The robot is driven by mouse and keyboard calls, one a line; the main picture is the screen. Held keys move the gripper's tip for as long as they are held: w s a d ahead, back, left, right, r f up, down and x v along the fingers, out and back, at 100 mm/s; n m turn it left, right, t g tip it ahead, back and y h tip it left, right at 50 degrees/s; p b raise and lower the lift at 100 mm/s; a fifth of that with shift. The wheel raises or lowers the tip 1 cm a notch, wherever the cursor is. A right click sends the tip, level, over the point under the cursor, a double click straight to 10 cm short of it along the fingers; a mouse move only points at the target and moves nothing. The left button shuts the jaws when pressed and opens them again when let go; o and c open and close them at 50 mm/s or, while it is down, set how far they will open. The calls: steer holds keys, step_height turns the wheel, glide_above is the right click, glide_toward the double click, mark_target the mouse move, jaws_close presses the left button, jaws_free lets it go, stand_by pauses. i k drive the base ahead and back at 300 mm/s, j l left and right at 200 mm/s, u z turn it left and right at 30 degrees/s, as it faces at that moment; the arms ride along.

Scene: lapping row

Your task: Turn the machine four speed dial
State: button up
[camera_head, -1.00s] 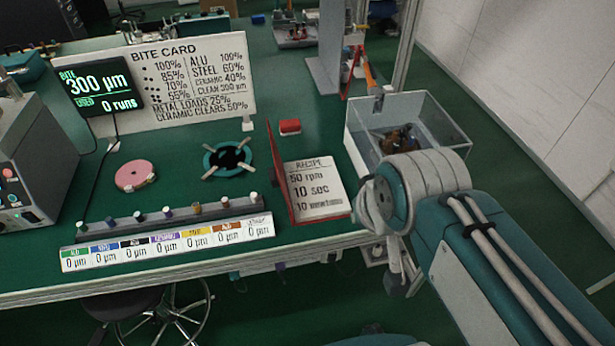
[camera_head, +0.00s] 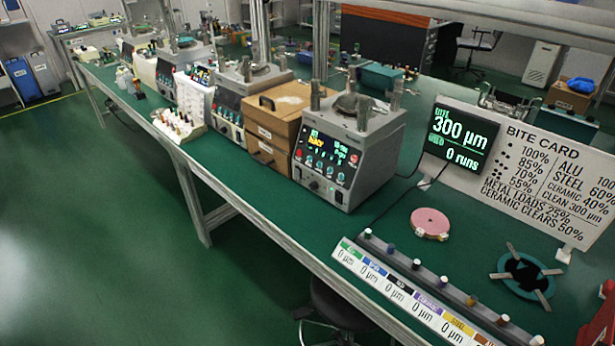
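A row of grey lapping machines stands on the green bench (camera_head: 262,215). The nearest machine (camera_head: 352,150) has a dark front panel (camera_head: 325,157) with green and yellow text, several lit buttons and a red button. A second machine (camera_head: 229,112) stands behind a brown wooden box, and a third (camera_head: 177,80) is further back at the left. I cannot tell which is machine four. Its speed dial cannot be told apart from the other small controls at this size. My gripper is not in view.
The brown box (camera_head: 272,130) stands between the two nearest machines. A black display reading 300 µm (camera_head: 460,140), the bite card (camera_head: 545,175), a pink disc (camera_head: 429,223) and a labelled bottle rack (camera_head: 450,297) are at the right. Green floor (camera_head: 90,240) is open at the left; a stool (camera_head: 340,308) stands at the bench front.

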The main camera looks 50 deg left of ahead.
mark_target(313, 186)
steer(key=j+z, duration=0.1)
steer(key=j, duration=0.35)
steer(key=k+j+z, duration=0.1)
steer(key=j, duration=0.35)
steer(key=k+j+z, duration=0.15)
steer(key=j, duration=0.3)
steer(key=j+z, duration=0.1)
steer(key=j, duration=0.35)
steer(key=k+j+z, duration=0.1)
steer(key=j, duration=0.35)
steer(key=k+j+z, duration=0.1)
steer(key=k+j, duration=0.15)
steer(key=j, duration=0.15)
steer(key=k+j+z, duration=0.1)
steer(key=j, duration=0.35)
steer(key=k+j+z, duration=0.1)
steer(key=j, duration=0.3)
steer(key=k, duration=0.1)
